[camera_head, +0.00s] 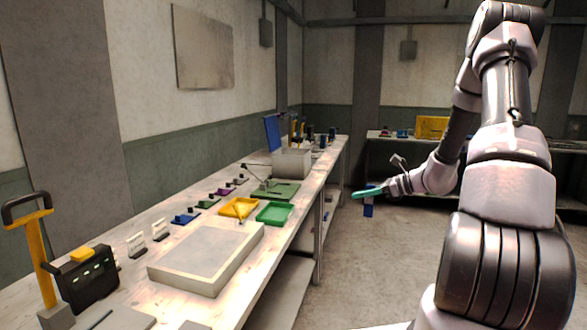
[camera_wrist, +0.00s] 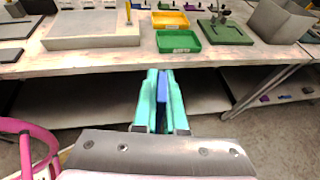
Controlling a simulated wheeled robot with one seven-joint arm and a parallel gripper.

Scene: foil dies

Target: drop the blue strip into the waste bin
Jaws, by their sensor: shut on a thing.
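My gripper (camera_head: 368,192) has teal fingers and is shut on the blue strip (camera_head: 368,208). The strip hangs below the fingers in the head view, over the open aisle to the right of the long bench. In the wrist view the blue strip (camera_wrist: 162,86) shows between the teal fingers (camera_wrist: 160,98), in front of the bench's front edge. I cannot tell for sure which thing is the waste bin. A grey open-topped box (camera_head: 292,163) stands on the bench farther back, apart from the gripper; it also shows in the wrist view (camera_wrist: 282,22).
The bench (camera_head: 285,232) holds a green tray (camera_head: 274,213), a yellow tray (camera_head: 239,207), a green-based press (camera_head: 276,190) and a pale slab (camera_head: 205,258). A pink curved frame (camera_wrist: 24,128) is at the wrist view's lower left. The aisle floor (camera_head: 370,260) looks clear.

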